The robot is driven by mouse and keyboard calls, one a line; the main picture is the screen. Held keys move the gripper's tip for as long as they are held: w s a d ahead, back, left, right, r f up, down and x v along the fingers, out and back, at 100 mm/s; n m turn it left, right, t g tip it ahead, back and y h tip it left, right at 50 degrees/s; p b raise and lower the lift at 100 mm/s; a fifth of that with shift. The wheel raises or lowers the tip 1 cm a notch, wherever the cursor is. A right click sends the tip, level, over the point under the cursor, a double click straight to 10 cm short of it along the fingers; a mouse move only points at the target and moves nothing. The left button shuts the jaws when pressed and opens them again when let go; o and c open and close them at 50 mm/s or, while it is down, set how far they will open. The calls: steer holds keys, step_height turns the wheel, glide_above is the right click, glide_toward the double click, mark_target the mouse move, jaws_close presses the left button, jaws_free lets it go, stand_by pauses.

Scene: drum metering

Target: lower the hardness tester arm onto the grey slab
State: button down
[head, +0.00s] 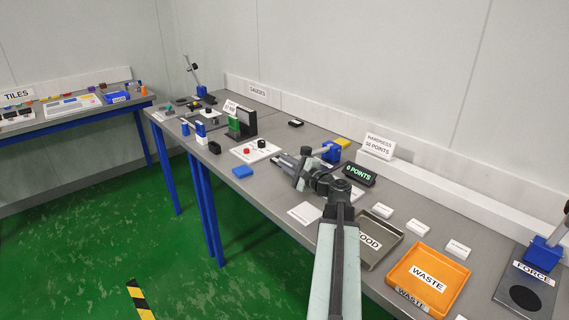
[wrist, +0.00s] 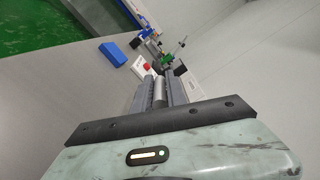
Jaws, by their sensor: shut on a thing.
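The hardness tester shows in the head view as a blue block (head: 331,152) behind my gripper, with a short grey arm (head: 318,152) reaching left from it toward my jaws. My gripper (head: 293,163) is over the bench, shut on the tester arm's end. In the wrist view, a light grey cylinder (wrist: 159,92) lies between the two dark fingers of my gripper (wrist: 160,88). The grey slab is not clearly seen; my gripper and wrist cover the area beneath. I cannot tell whether the arm touches it.
A display (head: 359,173) reads 0 POINTS, right of the tester. A metal tray (head: 395,226) and an orange WASTE tray (head: 460,276) lie to the right. A blue block (head: 243,172) and white plate (head: 254,151) with knobs lie left. A white card (head: 304,213) is in front.

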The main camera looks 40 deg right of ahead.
mark_target(294, 166)
steer(key=shift+d, duration=0.15)
steer(key=c, duration=1.4)
jaws_free()
steer(key=shift+s+d, duration=0.1)
steer(key=shift+s, duration=0.3)
steer(key=s, duration=0.7)
steer(key=shift+a, duration=0.3)
